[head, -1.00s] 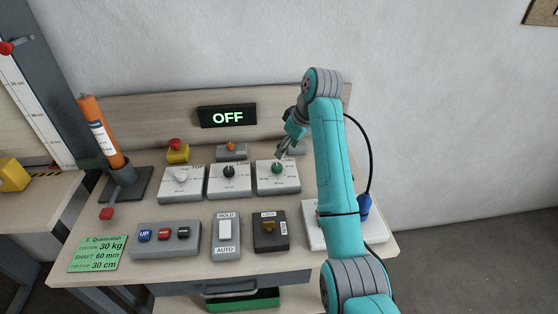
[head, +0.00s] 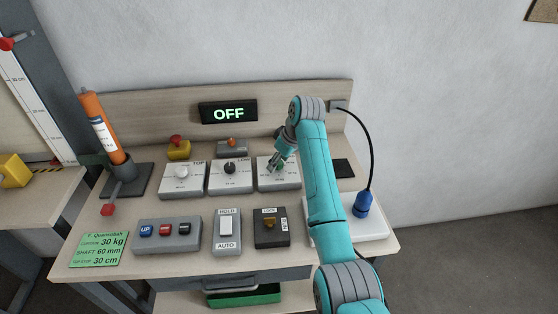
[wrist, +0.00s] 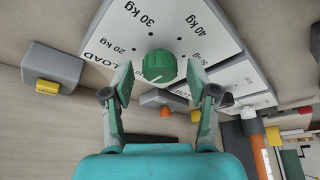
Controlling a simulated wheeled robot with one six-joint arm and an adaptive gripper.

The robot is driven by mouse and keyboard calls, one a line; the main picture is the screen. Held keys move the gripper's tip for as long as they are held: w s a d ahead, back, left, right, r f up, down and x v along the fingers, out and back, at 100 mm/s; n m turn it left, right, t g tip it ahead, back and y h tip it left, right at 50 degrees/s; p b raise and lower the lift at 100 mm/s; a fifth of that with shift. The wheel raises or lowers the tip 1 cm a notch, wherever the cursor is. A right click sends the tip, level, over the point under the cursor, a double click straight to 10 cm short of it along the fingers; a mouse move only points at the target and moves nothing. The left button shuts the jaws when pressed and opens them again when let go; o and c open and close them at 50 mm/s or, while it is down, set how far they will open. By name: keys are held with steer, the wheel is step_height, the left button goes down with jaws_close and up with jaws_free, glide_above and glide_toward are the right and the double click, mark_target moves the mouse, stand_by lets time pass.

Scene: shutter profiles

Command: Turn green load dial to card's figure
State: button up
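The green load dial (wrist: 159,66) sits on a white plate marked LOAD, 20 kg, 30 kg and 40 kg. A pale mark shows at its lower right in the wrist view; I cannot tell for sure which figure it points at. My gripper (head: 274,168) is over this dial in the head view and hides most of it. In the wrist view my gripper (wrist: 158,72) is open, one finger on each side of the dial, with gaps visible. The green card (head: 98,249) at the bench's front left reads curtain 30 kg, shaft 60 mm, top stop 30 cm.
Left of the load plate are the LOW dial (head: 230,168) and TOP dial (head: 182,172). In front stand a button box (head: 167,236), a HOLD/AUTO switch (head: 227,232) and a key box (head: 271,228). The display (head: 228,113) reads OFF. A blue plug (head: 362,204) stands at right.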

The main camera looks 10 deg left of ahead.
jaws_close()
steer(key=m+t, duration=0.1)
steer(key=m, duration=0.2)
steer(key=m+h, duration=0.1)
steer(key=m, duration=0.1)
steer(key=shift+s+a+m+t, duration=0.1)
steer(key=shift+m+t, duration=0.3)
steer(key=m+h, duration=0.1)
steer(key=m, duration=0.2)
steer(key=m+h, duration=0.1)
steer(key=m, duration=0.1)
steer(key=shift+a+m+h, duration=0.1)
steer(key=shift+m+h, duration=0.2)
steer(key=shift+m, duration=0.1)
steer(key=shift+o, duration=0.7)
jaws_free()
